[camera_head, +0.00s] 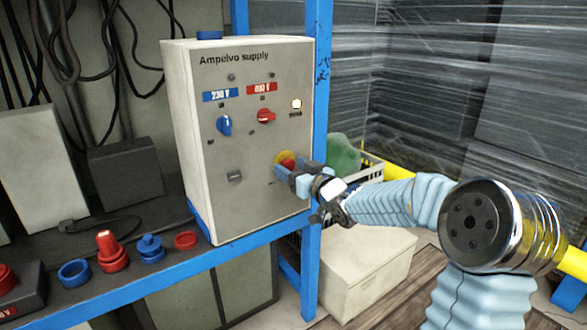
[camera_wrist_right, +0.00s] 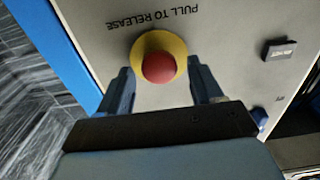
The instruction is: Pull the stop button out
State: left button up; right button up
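The stop button (camera_head: 287,162) is a red mushroom head on a yellow round collar, low on the right of the front of the grey "Ampelvo supply" box (camera_head: 238,195). In the right wrist view the red button (camera_wrist_right: 159,67) faces the camera, with "PULL TO RELEASE" lettering beside its collar. My right gripper (camera_head: 298,177) is at the button and partly hides it in the head view. In the wrist view its two blue fingers (camera_wrist_right: 162,82) are apart, one on each side of the button, with gaps between. I cannot tell how deep they reach. My left gripper is not in view.
A blue switch (camera_head: 224,125) and a red switch (camera_head: 265,116) sit higher on the box, with a lit white lamp (camera_head: 296,104). A blue upright post (camera_head: 318,90) stands close on the right. Several red and blue connectors lie on the shelf (camera_head: 170,262) at left.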

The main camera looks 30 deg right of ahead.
grip_shut()
jog(key=shift+s+f+b, duration=0.15)
jog(key=shift+s+b, duration=0.25)
jog(key=shift+s, duration=0.2)
jog(key=shift+o, duration=0.3)
grip_release()
jog(key=shift+s+d, duration=0.1)
jog(key=shift+s, duration=0.05)
jog(key=s+d, duration=0.1)
jog(key=s, duration=1.2)
jog(key=shift+s, duration=0.25)
